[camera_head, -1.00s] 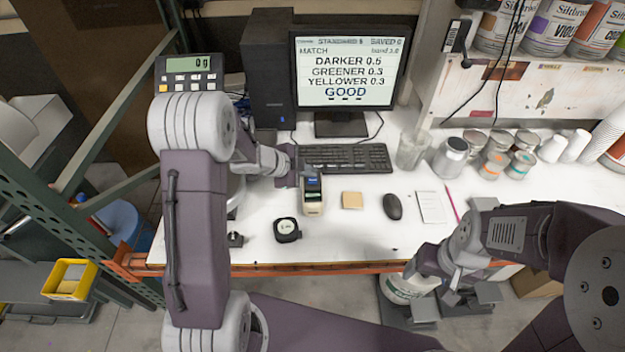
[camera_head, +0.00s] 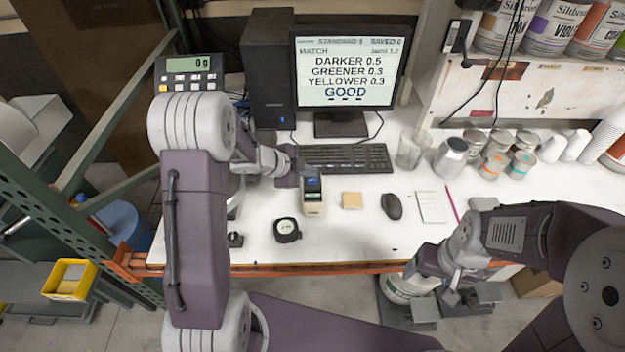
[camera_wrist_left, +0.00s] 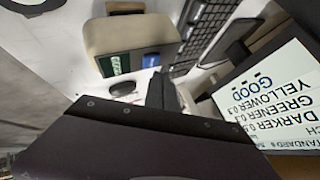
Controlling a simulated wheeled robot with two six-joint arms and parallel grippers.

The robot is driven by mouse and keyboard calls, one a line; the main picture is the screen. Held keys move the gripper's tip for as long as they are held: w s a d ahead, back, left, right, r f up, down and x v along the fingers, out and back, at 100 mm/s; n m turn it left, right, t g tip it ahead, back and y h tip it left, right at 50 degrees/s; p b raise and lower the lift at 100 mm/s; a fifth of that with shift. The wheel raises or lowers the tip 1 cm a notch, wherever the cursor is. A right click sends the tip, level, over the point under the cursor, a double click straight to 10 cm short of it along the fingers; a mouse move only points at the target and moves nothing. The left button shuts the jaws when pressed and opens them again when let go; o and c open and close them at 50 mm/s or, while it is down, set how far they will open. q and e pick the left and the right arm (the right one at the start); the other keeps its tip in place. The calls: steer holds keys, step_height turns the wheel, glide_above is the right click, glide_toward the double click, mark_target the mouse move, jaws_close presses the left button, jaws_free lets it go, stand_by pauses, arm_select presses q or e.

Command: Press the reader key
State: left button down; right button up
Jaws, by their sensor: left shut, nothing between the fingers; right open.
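The reader (camera_head: 313,208) is a small beige handheld device standing on the white bench in front of the keyboard, with a dark face and a small lit screen. In the left wrist view the reader (camera_wrist_left: 130,33) is large and close, with a green screen and a blue patch (camera_wrist_left: 151,60) that may be its key. My left gripper (camera_head: 303,178) is shut and empty, right at the upper left of the reader. I cannot tell whether its dark fingertip touches it. My right gripper (camera_head: 467,297) is open and empty, low in front of the bench edge.
The monitor (camera_head: 345,70) reads MATCH, DARKER 0.5, GREENER 0.3, YELLOWER 0.3 and GOOD. A keyboard (camera_head: 345,158) lies behind the reader. A round black puck (camera_head: 287,230), a tan pad (camera_head: 352,200) and a mouse (camera_head: 391,206) lie nearby. Cans and cups stand at the right.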

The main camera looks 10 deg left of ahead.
mark_target(310, 181)
arm_select(q)
steer(key=shift+f, duration=0.15)
steer(key=shift+f, duration=0.3)
steer(key=shift+f+b, duration=0.35)
steer(key=shift+b, duration=0.1)
stand_by(0.5)
steer(key=shift+r+p, duration=0.8)
steer(key=shift+p, duration=0.15)
step_height(310, 181, up, 5)
steer(key=p, duration=0.5)
steer(key=shift+r, duration=0.1)
stand_by(0.5)
